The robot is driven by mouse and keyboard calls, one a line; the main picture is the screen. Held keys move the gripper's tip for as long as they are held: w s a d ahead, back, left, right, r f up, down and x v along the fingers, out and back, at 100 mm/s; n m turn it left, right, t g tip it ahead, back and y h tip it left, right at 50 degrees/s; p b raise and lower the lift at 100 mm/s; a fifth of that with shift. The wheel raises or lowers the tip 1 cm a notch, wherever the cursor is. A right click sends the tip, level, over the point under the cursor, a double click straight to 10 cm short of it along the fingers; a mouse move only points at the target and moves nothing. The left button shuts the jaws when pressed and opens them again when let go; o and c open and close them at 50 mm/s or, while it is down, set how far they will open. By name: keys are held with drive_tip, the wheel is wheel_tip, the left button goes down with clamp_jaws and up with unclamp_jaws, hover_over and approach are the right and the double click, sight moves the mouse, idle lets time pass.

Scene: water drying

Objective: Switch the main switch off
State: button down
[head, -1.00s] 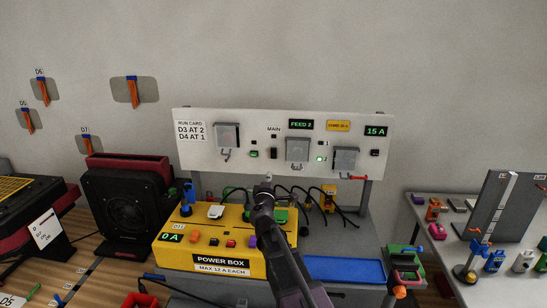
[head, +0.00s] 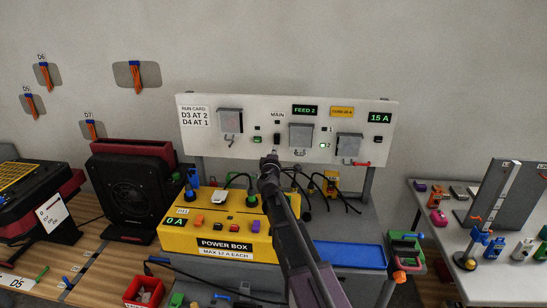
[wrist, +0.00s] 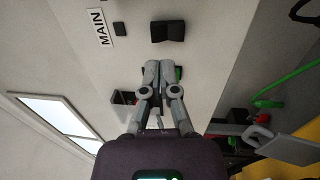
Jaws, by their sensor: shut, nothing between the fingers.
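The main switch (head: 277,139) is a small black rocker below the MAIN label (head: 277,115) on the white panel (head: 205,148). In the wrist view the black rocker (wrist: 168,31) sits just beyond my fingertips, with the MAIN label (wrist: 100,27) to its left. My gripper (head: 270,157) is shut and empty, just below the switch in the head view. In the wrist view my gripper (wrist: 158,66) has its fingertips together, apart from the rocker in the picture. They partly hide a green indicator (wrist: 179,73). Exact distance to the panel cannot be told.
Covered boxes flank the switch: one at left (head: 230,121), one at right (head: 300,138). The yellow power box (head: 225,243) and black cables (head: 345,197) lie below the panel. A green-lit indicator (head: 256,139) is left of the switch.

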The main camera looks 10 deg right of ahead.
drive_tip(key=x, duration=0.6)
drive_tip(key=shift+w+d+p, duration=0.1)
drive_tip(key=shift+w+p, duration=0.15)
drive_tip(key=shift+p, duration=0.05)
drive_tip(key=shift+w+r, duration=0.2)
drive_tip(key=shift+w, duration=0.1)
drive_tip(key=shift+s, duration=0.5)
drive_tip(key=p, duration=0.2)
approach(277, 137)
drive_tip(key=s+a+r, duration=0.1)
drive_tip(key=s+r, duration=0.1)
drive_tip(key=s, duration=0.3)
drive_tip(key=shift+s+a+r, duration=0.3)
drive_tip(key=shift+s, duration=0.05)
